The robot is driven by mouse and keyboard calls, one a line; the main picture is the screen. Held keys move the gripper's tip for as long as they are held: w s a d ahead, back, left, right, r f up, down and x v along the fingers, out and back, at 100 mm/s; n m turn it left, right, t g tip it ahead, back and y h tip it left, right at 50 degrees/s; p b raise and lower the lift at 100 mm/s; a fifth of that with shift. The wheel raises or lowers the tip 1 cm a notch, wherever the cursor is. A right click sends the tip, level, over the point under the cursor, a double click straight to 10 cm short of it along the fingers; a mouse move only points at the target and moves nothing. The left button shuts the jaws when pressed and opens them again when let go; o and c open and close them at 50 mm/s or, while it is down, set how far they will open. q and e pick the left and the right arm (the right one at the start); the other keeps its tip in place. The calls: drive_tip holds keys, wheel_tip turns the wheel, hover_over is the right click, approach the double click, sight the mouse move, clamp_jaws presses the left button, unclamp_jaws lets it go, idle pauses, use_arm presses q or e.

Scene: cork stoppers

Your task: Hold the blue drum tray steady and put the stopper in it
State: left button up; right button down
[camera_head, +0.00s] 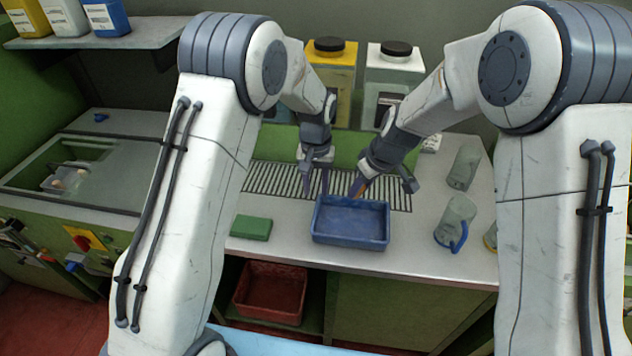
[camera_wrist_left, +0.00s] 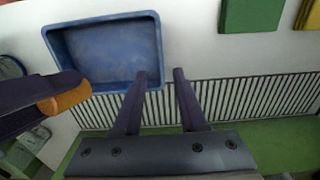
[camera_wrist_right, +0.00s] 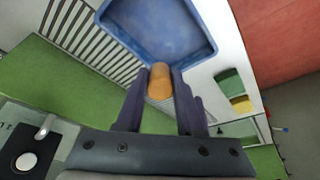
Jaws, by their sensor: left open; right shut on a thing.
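The blue drum tray (camera_head: 350,244) stands empty on the light counter, partly over the grille. It also shows in the left wrist view (camera_wrist_left: 152,16) and the right wrist view (camera_wrist_right: 207,52). My left gripper (camera_head: 313,192) is open at the tray's back left; its fingers (camera_wrist_left: 158,75) are near the tray's rim, and I cannot tell if they touch. My right gripper (camera_head: 356,188) is shut on the cork stopper (camera_wrist_right: 160,82), near the tray's back rim. The stopper, a tan cylinder, also shows between its fingers in the left wrist view (camera_wrist_left: 64,99).
A green block (camera_head: 251,227) lies left of the tray. Grey-green cups (camera_head: 455,220) stand to the right. Yellow (camera_head: 332,80) and white (camera_head: 394,75) jugs stand behind. A red bin (camera_head: 271,291) sits on the shelf below.

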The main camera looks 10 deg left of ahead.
sight(316, 213)
use_arm(q)
wheel_tip(316, 213, down, 10)
drive_tip(key=shift+f, duration=0.2)
clamp_jaws()
idle(1.6)
